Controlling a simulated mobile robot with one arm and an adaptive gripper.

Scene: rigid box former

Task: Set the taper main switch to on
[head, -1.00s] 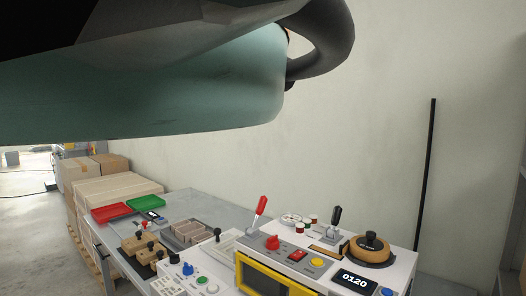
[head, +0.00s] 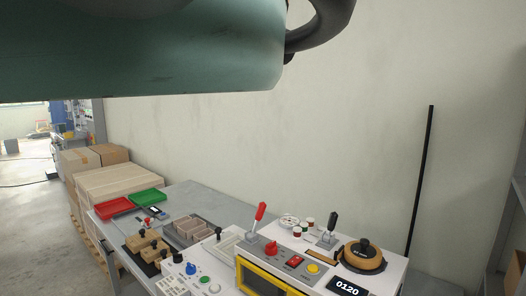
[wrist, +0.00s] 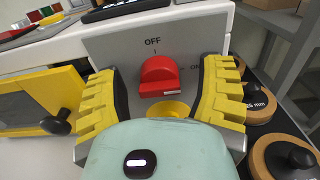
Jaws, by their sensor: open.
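In the wrist view, a red rotary switch (wrist: 158,72) sits on a grey panel (wrist: 115,47) in the middle. The panel reads OFF with a tick above the knob; a second label at the right is partly covered by my right finger. The knob's exact pointing is hard to tell. A yellow disc shows just below it, partly hidden by my gripper body. My gripper (wrist: 160,80) is open, its yellow ribbed fingers standing left and right of the red knob with gaps to it. The gripper is outside the head view.
In the wrist view, a yellow-framed door (wrist: 40,98) with a black knob is at left, and wooden rolls (wrist: 290,158) are at right. In the head view, a white machine (head: 390,268) carries levers, buttons and a 0120 display; red and green trays (head: 145,198) lie farther left.

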